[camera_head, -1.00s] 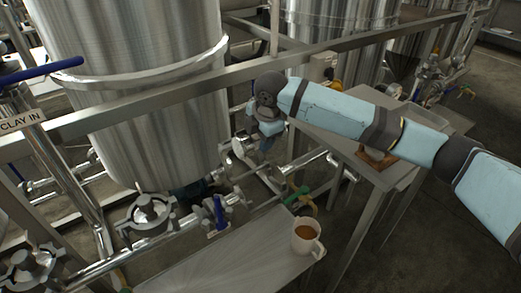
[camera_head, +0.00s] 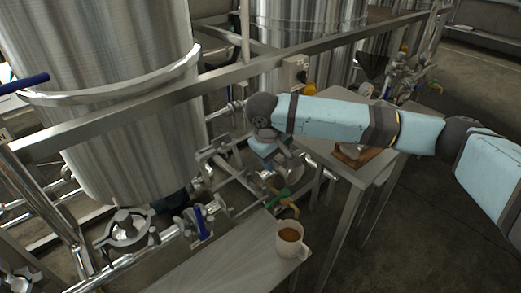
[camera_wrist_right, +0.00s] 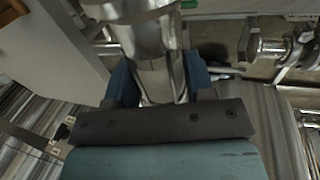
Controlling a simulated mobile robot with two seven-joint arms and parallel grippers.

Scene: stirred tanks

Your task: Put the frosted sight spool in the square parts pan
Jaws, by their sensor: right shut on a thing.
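My right gripper (camera_head: 277,172) hangs low in front of the pipework, between the big tank and the side table, partly hidden by its own wrist. In the right wrist view its blue fingers (camera_wrist_right: 156,85) are shut on a shiny, greyish cylindrical piece (camera_wrist_right: 152,55) with a wider end at the top. This piece may be the frosted sight spool, but I cannot tell for sure. I cannot make out a square parts pan with certainty. My left gripper is not in view.
A white mug (camera_head: 291,240) of brown drink stands on the near steel bench (camera_head: 225,262). A brown block or tray (camera_head: 345,160) sits on the side table (camera_head: 378,160), partly behind my right arm. A steel tank (camera_head: 110,100), a long rail and valved pipes crowd the left.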

